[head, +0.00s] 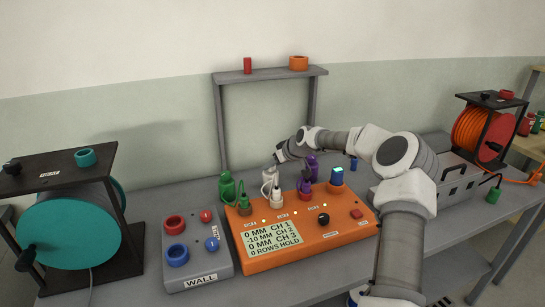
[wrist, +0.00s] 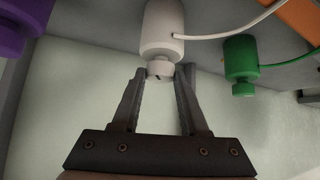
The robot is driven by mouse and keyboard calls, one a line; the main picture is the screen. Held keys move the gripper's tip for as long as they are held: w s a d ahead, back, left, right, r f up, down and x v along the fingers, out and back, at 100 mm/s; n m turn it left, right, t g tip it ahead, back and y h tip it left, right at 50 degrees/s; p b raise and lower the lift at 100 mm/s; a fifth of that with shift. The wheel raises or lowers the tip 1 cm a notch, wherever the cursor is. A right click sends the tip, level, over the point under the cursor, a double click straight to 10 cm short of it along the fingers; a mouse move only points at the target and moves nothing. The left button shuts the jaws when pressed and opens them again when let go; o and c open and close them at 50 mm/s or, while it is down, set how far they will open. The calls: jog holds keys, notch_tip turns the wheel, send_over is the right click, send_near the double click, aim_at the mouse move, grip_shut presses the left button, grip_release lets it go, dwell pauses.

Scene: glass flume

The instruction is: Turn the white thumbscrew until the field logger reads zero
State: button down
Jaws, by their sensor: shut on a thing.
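The orange field logger (head: 345,228) stands on the bench. Its display (head: 272,239) reads 0 MM CH 1, -10 MM CH 2, 0 MM CH 3 and 0 ROWS HOLD. A white plug-like body (head: 267,182) stands at the logger's back edge; it also shows in the wrist view (wrist: 163,30), with a pale cable. The white thumbscrew (wrist: 160,70) is the small knob at its end. My gripper (wrist: 161,76) is shut on the thumbscrew, one finger each side. In the head view my gripper (head: 275,163) is small, and the thumbscrew is hard to make out.
A green body (head: 227,187) and a purple body (head: 312,168) flank the white one closely. A grey WALL box (head: 190,255) is left of the logger. A grey shelf frame (head: 270,75) rises behind.

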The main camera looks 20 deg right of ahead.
jog(key=shift+d+n+g+y, duration=0.1)
jog(key=shift+n+g+y, duration=0.3)
jog(key=shift+n+y, duration=0.45)
jog(key=shift+n, duration=0.25)
jog(key=shift+c, duration=2.2)
grip_release()
jog(key=p+v, duration=0.1)
jog(key=v, duration=1.6)
jog(key=shift+r, duration=0.2)
jog(key=shift+s, duration=0.1)
